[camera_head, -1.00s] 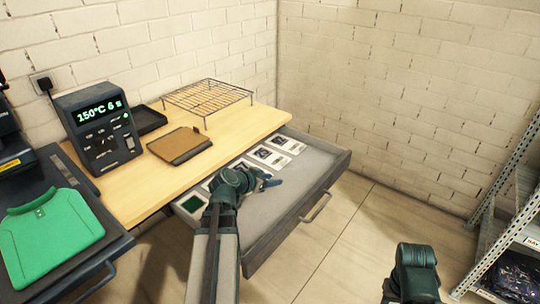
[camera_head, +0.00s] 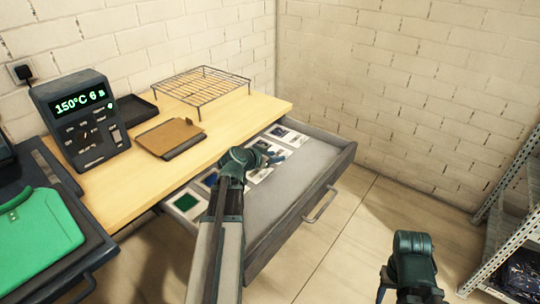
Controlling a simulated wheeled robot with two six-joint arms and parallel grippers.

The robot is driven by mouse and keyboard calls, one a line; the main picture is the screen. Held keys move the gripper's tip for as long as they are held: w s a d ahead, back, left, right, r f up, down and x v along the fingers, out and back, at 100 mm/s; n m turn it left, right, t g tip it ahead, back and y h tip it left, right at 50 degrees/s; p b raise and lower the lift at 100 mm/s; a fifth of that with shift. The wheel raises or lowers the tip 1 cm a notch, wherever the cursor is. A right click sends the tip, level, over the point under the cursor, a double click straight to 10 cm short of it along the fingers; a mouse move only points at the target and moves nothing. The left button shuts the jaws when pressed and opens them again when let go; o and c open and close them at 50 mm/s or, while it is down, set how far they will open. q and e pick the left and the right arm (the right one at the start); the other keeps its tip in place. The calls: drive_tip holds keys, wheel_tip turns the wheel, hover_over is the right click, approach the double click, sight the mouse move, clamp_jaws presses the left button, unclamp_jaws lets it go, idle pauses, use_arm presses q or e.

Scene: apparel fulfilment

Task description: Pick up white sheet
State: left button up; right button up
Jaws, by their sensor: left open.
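Several white sheets with printed designs lie in a row in the open grey drawer (camera_head: 262,222). One white sheet with a green square (camera_head: 186,205) lies at the near left end. Another white sheet (camera_head: 287,135) with a dark print lies at the far end. My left gripper (camera_head: 272,158) is over the drawer, at the sheets toward the far end, and is open. It partly hides the sheets beneath, and I cannot tell whether it touches one. My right gripper (camera_head: 384,290) is low at the right, over the floor, away from the drawer; its fingers are mostly hidden.
On the wooden tabletop (camera_head: 215,130) stand a wire rack (camera_head: 203,83), a brown pad on a dark tray (camera_head: 170,136) and a black tray (camera_head: 135,107). A heat press controller (camera_head: 85,118) and a green shirt (camera_head: 38,235) are at left. A metal shelf (camera_head: 510,215) stands at right.

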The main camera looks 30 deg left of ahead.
sight(283, 154)
use_arm(q)
drive_tip(key=shift+x, duration=0.95)
drive_tip(key=shift+w, duration=0.1)
drive_tip(key=x, duration=0.1)
drive_tip(key=b+x, duration=0.1)
drive_tip(key=x, duration=0.1)
drive_tip(key=b+x, duration=0.1)
drive_tip(key=shift+w+a, duration=0.15)
drive_tip(key=shift+a, duration=0.2)
drive_tip(key=shift+w+f+b, duration=0.15)
drive_tip(key=shift+w+b, duration=0.15)
drive_tip(key=shift+w, duration=0.15)
drive_tip(key=shift+s, duration=0.1)
clamp_jaws()
